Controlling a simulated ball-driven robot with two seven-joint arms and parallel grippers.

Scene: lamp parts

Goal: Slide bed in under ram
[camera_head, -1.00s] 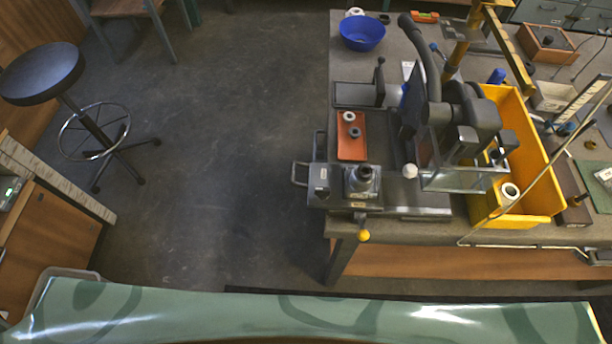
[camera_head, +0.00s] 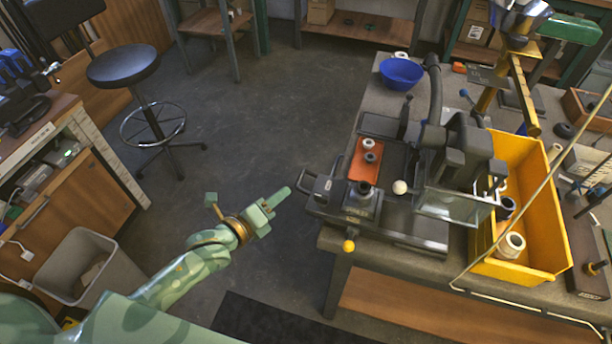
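The press stands on the bench, with its dark head and ram housing (camera_head: 465,150) behind a clear guard (camera_head: 450,203). Its low sliding bed (camera_head: 415,232) runs out to the left of the head, and a grey handle (camera_head: 308,183) sticks out past the bench's left edge. A block with a dark round part (camera_head: 362,197) sits on the bed's left portion, clear of the head. The ram's tip is hidden. My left gripper (camera_head: 277,203) is in the air left of the handle, apart from it; its finger gap cannot be made out. My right gripper is out of view.
An orange tray (camera_head: 357,172) with small rings lies behind the block. A yellow ball knob (camera_head: 348,246) projects at the bench's front edge. A yellow bin (camera_head: 545,225) stands right of the press, a blue bowl (camera_head: 401,73) behind.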

